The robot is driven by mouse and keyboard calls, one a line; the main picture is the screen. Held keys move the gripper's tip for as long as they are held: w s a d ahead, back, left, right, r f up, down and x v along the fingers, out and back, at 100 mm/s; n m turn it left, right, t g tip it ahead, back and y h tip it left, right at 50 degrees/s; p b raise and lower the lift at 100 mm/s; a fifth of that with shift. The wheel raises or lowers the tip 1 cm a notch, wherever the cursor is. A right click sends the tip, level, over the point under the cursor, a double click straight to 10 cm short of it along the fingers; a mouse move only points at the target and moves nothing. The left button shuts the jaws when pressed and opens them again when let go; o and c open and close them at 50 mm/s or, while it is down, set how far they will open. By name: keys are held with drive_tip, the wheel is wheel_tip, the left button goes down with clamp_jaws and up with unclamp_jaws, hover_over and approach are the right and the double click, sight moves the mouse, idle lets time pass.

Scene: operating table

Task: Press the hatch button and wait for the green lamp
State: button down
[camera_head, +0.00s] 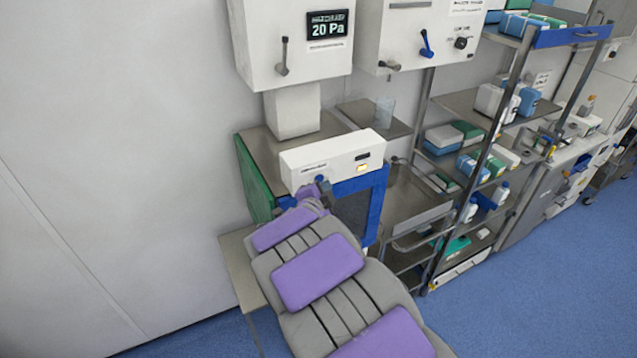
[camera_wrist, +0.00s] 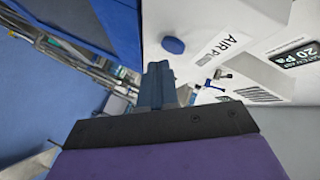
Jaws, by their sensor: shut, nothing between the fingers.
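The white control box (camera_head: 340,155) sits on top of the blue-framed hatch (camera_head: 376,205). A small lamp (camera_head: 362,168) on its front glows amber-yellow. The hatch button (camera_wrist: 172,45) is a blue, rounded knob on the white panel, beside printed letters, in the wrist view. My gripper (camera_wrist: 158,85) is shut and empty, its fingertips just short of the button in the picture; a narrow gap shows between them. In the head view my gripper (camera_head: 318,187) is at the lower left front of the box, and the arm partly hides the hatch.
A white wall cabinet with a "20 Pa" display (camera_head: 328,25) hangs above. A clear beaker (camera_head: 384,112) stands on a shelf behind the box. A metal rack (camera_head: 440,205) with bottles and boxes stands close on the right. The blue floor (camera_head: 560,270) is open at the lower right.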

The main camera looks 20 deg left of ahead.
drive_tip(key=shift+d, duration=0.1)
drive_tip(key=s+d+b, duration=0.3)
drive_tip(key=b, duration=0.1)
drive_tip(key=shift+s+d, duration=0.1)
drive_tip(key=shift+d, duration=0.25)
idle(0.3)
idle(0.6)
